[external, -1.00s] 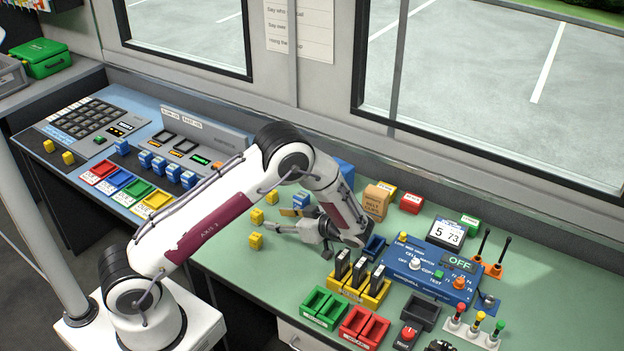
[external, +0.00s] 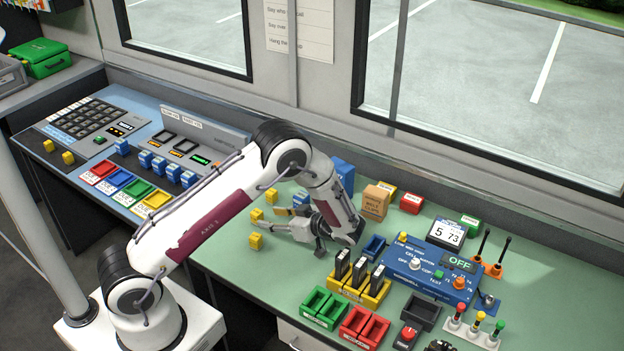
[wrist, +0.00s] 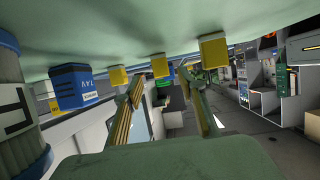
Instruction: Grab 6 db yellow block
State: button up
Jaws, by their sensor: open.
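Several small yellow blocks stand on the green desk left of my gripper (external: 282,219). One is in front (external: 255,241), one in the middle (external: 257,215) and one farther back (external: 271,196). I cannot read a 6 dB label on any of them. In the wrist view, which looks upside down, yellow blocks show at the right (wrist: 214,52), middle (wrist: 160,66) and left (wrist: 118,76). My gripper (wrist: 160,77) is open and empty, its fingers spread low over the desk, pointing toward the blocks and apart from them.
A blue labelled block (wrist: 75,87) stands beside the row; blue blocks (external: 301,199) are behind my gripper. A yellow holder with black units (external: 358,288) and a blue control box (external: 432,272) lie to the right. The green desk (external: 225,262) is clear in front.

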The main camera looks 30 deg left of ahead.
aim_at(260, 216)
jog(key=shift+x, duration=2.55)
jog(key=shift+s+r, duration=0.1)
grip_shut()
